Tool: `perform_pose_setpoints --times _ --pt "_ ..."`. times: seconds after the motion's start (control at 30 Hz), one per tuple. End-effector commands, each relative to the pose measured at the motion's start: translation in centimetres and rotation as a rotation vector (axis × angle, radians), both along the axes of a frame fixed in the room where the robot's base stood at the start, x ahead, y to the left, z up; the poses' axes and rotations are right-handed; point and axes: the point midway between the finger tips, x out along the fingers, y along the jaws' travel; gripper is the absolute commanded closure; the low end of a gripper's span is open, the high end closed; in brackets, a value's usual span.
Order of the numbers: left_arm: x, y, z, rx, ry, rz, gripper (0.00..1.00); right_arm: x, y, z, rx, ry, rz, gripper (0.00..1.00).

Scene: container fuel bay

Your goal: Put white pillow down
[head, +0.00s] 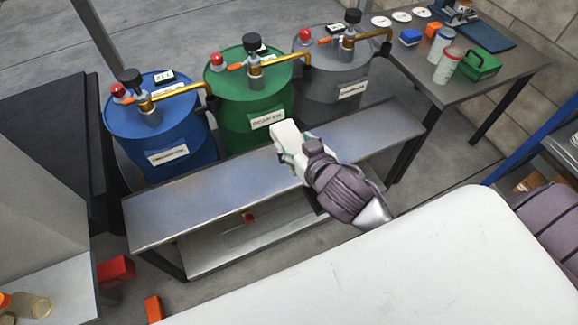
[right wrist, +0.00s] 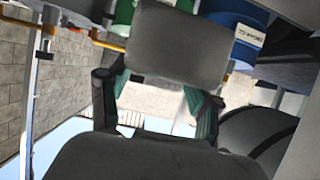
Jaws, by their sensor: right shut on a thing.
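The white pillow (head: 285,133) is a small, pale, block-like thing at the tip of my right gripper (head: 291,152). In the head view it shows over the back edge of the grey metal bench (head: 200,190), in front of the green drum (head: 250,95). I cannot tell whether it touches the bench. In the right wrist view the pillow (right wrist: 180,45) looks grey and sits between the teal fingers of the right gripper (right wrist: 160,85), which is shut on it. My left gripper is not in view.
A blue drum (head: 160,125) and a grey drum (head: 335,85) with brass taps flank the green one. The bench top left of the gripper is clear. A side table (head: 475,95) at the upper right holds bottles and a green box (head: 482,65).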

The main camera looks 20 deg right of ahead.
Motion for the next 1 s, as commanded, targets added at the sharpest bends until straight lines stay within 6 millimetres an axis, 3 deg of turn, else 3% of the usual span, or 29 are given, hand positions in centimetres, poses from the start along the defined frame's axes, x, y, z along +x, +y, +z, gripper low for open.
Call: perform_pose_setpoints --times 0.03,0.2,0.3,0.43,0.67,1.0 --pt "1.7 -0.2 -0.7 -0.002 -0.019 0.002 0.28 0.2 -0.1 -3.2 0.003 0.002 0.0 0.71" --pt "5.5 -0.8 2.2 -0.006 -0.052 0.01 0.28 0.7 -0.3 -8.3 0.002 0.001 0.007 0.71" --pt "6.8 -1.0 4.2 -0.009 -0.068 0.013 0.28 1.0 -0.4 -10.7 0.004 0.001 0.01 0.71" --pt "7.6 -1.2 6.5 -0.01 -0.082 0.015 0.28 1.2 -0.5 -12.6 0.005 -0.002 0.012 0.71" --pt "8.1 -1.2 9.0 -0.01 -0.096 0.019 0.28 2.2 -0.8 -14.1 0.002 -0.005 0.015 0.71" --pt "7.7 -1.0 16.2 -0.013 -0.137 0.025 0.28 9.3 -2.5 -18.6 0.001 -0.004 0.014 0.71"
